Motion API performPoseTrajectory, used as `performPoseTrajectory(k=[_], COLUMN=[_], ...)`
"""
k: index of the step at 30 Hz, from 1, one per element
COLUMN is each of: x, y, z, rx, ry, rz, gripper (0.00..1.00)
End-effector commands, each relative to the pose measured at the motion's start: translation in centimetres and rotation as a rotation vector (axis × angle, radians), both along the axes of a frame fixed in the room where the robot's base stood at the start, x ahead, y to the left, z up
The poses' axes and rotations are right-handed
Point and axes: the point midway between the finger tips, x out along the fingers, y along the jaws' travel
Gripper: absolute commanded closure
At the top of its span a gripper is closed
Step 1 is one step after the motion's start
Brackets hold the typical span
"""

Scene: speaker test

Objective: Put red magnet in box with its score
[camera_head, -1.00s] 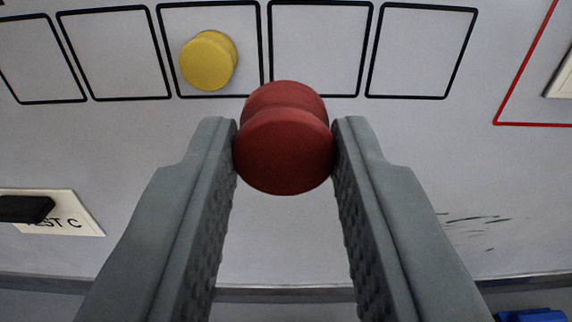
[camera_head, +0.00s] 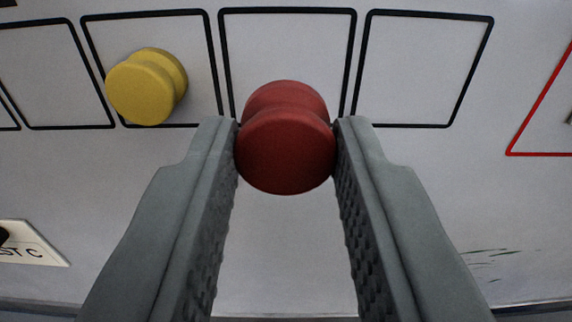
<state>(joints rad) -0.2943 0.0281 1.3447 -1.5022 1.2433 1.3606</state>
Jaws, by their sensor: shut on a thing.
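The red magnet (camera_head: 286,150) is a round knob held between the fingertips of my gripper (camera_head: 286,148), which is shut on it. The magnet overlaps the lower part of a black-outlined box (camera_head: 288,12) on the whiteboard. I cannot tell whether it touches the board. To the right is the last box of the row (camera_head: 425,125), which is empty. To the left is a box (camera_head: 165,125) with a yellow magnet (camera_head: 147,88) in it. Another empty box (camera_head: 68,127) lies further left. No score number is visible in this view.
A white card ending in "ST C" (camera_head: 30,246), with a black thing on it, is at the lower left. A red outline (camera_head: 540,154) is at the right edge. Dark green marks (camera_head: 487,252) are at the lower right. The whiteboard (camera_head: 90,180) below the boxes is mostly bare.

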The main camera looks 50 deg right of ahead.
Motion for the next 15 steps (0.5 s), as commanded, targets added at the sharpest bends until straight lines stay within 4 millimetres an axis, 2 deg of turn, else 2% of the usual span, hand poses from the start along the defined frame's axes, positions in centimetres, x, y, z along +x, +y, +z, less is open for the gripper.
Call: performPoseTrajectory(k=[15], x=[1.7], y=[-2.5], z=[0.1], rx=[0.001], ry=[-0.001], rz=[-0.001], gripper=[0.89])
